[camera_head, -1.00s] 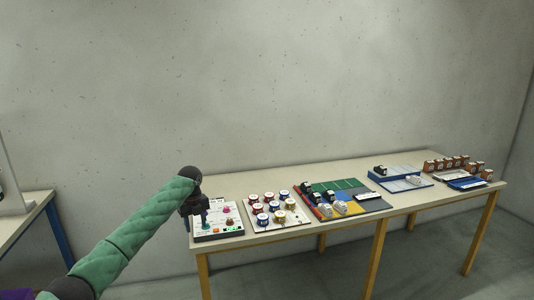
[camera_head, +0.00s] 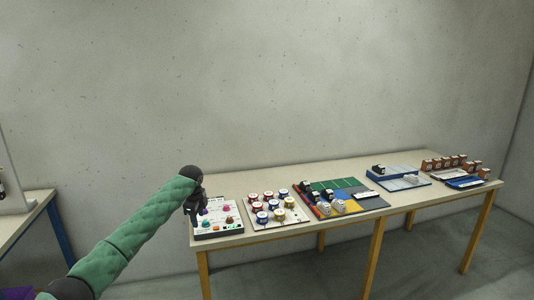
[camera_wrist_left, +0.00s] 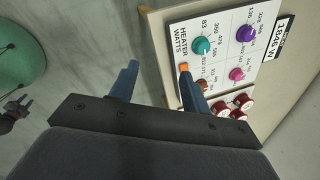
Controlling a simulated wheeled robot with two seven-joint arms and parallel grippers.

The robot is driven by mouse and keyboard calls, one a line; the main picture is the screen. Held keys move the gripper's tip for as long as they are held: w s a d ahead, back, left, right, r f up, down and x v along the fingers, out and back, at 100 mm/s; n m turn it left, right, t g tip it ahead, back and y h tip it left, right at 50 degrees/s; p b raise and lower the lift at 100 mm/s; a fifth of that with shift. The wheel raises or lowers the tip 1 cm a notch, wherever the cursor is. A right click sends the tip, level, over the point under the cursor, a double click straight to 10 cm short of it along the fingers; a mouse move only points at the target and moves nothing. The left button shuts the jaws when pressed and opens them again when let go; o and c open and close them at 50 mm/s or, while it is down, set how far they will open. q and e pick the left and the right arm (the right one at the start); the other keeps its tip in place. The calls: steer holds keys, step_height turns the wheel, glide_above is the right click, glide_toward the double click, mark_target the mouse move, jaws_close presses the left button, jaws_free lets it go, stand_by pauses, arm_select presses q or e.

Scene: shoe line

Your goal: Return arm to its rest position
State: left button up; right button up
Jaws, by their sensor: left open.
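My left arm comes in from the left in the head view, with its left gripper (camera_head: 194,214) at the left end of the long table, beside a white control panel (camera_head: 229,231) with coloured knobs. In the left wrist view the gripper (camera_wrist_left: 160,82) has its two blue fingers apart with nothing between them. The right finger overlaps the edge of the panel (camera_wrist_left: 215,25), close to an orange button; whether it touches cannot be told. The panel carries teal, purple, pink and brown knobs. My right gripper is not in view.
The long table (camera_head: 290,168) also holds a board of spools (camera_head: 276,221), a coloured tray with shoes (camera_head: 352,209), blue-grey mats (camera_head: 409,183) and a row of small brown boxes (camera_head: 452,163) at the right. Another table (camera_head: 24,213) stands at far left. The wall is behind.

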arm_select(q)
steer(key=w+d+r+n+t, duration=0.4)
steer(key=d+r+n+t, duration=0.25)
steer(key=r+n, duration=0.4)
steer(key=s+d+f+n, duration=0.1)
steer(key=s+f+n, duration=0.1)
steer(key=s+f, duration=0.95)
steer(key=s+f+n+g, duration=0.1)
steer(key=s+f+n, duration=0.1)
steer(key=s+f, duration=1)
steer(key=s+d+f+n, duration=0.15)
steer(key=s+f, duration=0.55)
steer(key=f, duration=1)
steer(key=s+f+g, duration=0.2)
steer(key=s+f, duration=0.6)
steer(key=s, duration=0.7)
steer(key=s+f+n+g, duration=0.1)
steer(key=s+f+g, duration=0.1)
steer(key=s+f, duration=0.6)
steer(key=s+f+g, duration=0.2)
steer(key=s+f, duration=0.7)
steer(key=s, duration=1.2)
steer(key=shift+s+d+n+g+h, duration=0.3)
steer(key=shift+d+n+g+h, duration=0.05)
steer(key=shift+n+h, duration=0.05)
steer(key=shift+a, duration=0.1)
